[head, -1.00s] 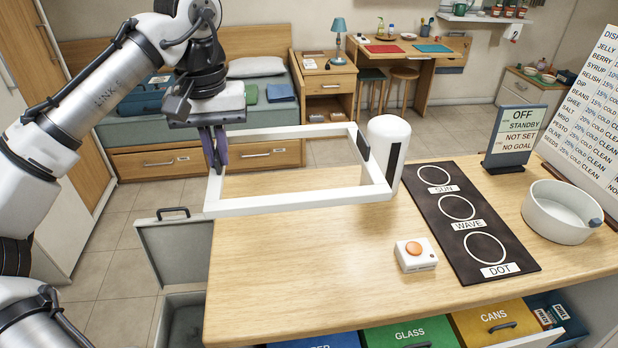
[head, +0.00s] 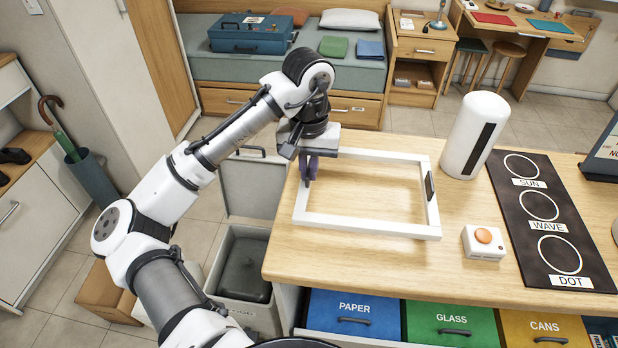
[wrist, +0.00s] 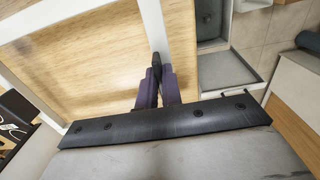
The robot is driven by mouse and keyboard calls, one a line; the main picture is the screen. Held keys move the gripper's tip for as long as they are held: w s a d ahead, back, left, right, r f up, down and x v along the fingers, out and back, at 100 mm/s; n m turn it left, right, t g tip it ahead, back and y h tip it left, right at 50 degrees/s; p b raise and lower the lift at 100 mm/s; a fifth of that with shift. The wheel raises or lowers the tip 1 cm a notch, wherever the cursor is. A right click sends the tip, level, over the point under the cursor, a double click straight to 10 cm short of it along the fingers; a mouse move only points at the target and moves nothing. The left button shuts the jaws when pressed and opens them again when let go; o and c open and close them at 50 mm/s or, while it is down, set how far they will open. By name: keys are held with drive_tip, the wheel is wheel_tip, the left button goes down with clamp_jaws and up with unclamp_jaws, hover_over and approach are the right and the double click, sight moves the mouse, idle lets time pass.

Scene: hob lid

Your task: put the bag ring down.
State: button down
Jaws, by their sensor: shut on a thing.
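The bag ring (head: 368,225) is a white rectangular frame with a dark patch on its right bar. It lies level over the left part of the wooden worktop (head: 360,262), very low. I cannot tell whether it touches all along. My gripper (head: 307,178) has purple fingers, pointing down and shut on the ring's left bar. In the wrist view the fingers (wrist: 157,78) close on a dark grip piece on the white bar (wrist: 152,22). The fingers hide part of that bar.
A white cylinder (head: 468,140) stands behind the ring's right end. A button box (head: 484,243) and a dark SUN, WAVE, DOT panel (head: 545,200) lie to the right. An open bin (head: 243,275) is below the worktop's left edge. Worktop in front of the ring is clear.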

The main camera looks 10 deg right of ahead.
drive_tip(key=shift+f, duration=1.9)
drive_tip(key=c, duration=1.6)
unclamp_jaws()
drive_tip(key=shift+o, duration=0.2)
wheel_tip(320, 180, up, 12)
drive_tip(key=shift+r+b, duration=0.15)
drive_tip(key=shift+b, duration=0.35)
drive_tip(key=shift+d, duration=0.1)
